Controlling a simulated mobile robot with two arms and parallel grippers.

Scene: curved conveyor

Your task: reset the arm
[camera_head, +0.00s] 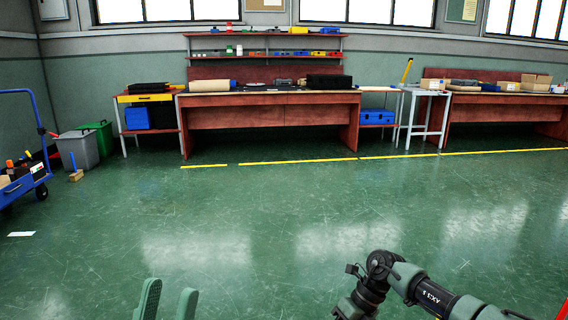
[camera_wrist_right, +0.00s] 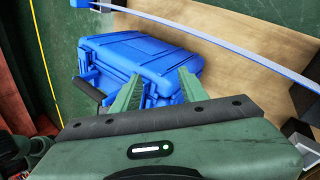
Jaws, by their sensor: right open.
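My left gripper (camera_head: 168,303) shows at the bottom edge of the head view as two green fingers, apart, with only floor seen between them. My right arm (camera_head: 420,290) is bent at the lower right of the head view; its gripper is out of that frame. In the right wrist view my right gripper (camera_wrist_right: 160,88) has its two green fingers apart. Beyond the fingertips is a blue plastic case (camera_wrist_right: 145,60) with a dark handle. The fingers overlap the case in the picture; I cannot tell whether they touch it.
The case lies on a wooden surface (camera_wrist_right: 255,75) beside a blue-edged rail (camera_wrist_right: 215,37). In the head view the green floor (camera_head: 300,200) is wide and clear. Workbenches (camera_head: 260,115) line the far wall. A blue cart (camera_head: 25,180) and bins (camera_head: 78,150) stand at left.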

